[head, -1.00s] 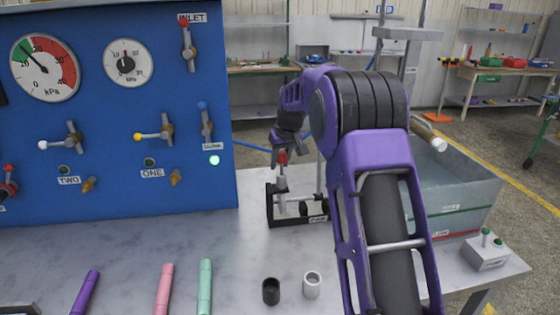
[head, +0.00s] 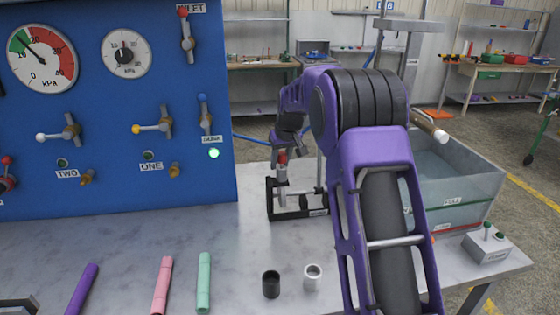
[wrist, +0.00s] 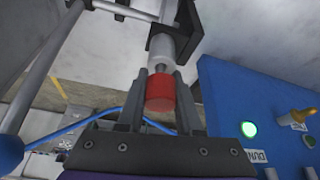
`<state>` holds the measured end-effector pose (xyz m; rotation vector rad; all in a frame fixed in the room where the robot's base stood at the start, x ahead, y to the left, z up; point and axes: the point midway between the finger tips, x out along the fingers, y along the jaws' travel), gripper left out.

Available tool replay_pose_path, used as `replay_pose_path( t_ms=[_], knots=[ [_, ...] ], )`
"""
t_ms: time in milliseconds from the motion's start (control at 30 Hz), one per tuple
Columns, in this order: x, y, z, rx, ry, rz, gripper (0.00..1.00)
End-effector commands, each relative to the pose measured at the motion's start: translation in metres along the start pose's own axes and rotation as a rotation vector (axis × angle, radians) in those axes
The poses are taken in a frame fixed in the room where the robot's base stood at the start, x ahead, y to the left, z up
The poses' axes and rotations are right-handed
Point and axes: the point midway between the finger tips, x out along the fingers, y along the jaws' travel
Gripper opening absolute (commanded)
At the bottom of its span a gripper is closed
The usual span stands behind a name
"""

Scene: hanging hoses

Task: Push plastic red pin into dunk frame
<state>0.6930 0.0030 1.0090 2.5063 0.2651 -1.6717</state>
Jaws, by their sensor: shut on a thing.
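The red pin (wrist: 160,92) sits between the two dark fingers of my gripper (wrist: 161,78), which is shut on it. In the head view the red pin (head: 282,159) shows as a small upright piece below my gripper (head: 284,150). A grey metal cylinder (head: 282,174) lies directly below the pin. The black dunk frame (head: 275,212) stands on the table under it, with grey rods inside. In the wrist view the grey cylinder (wrist: 163,50) and black frame part (wrist: 185,28) lie just beyond the pin. I cannot tell how deep the pin sits.
A blue panel (head: 110,190) with gauges and valves stands at left; its light by the dunk label is green. A clear water tank (head: 455,175) and a switch box (head: 488,246) are at right. Coloured tubes and two small cups (head: 271,285) lie in front.

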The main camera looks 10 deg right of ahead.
Motion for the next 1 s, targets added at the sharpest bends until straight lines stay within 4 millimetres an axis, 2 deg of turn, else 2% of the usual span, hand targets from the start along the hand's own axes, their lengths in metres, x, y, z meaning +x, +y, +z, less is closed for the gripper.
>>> replay_pose_path(
  t_ms=[367, 400, 600, 867, 1000],
  knots=[
    [0.010, 0.000, 0.005, 0.000, -0.002, -0.001, 0.00],
    [0.010, 0.000, 0.005, 0.000, -0.003, -0.001, 0.36],
    [0.010, 0.000, 0.004, 0.000, -0.002, -0.001, 0.69],
    [0.009, 0.000, 0.004, 0.000, -0.001, 0.000, 0.69],
    [0.000, 0.000, 0.003, 0.000, 0.001, 0.000, 0.69]
  ],
)
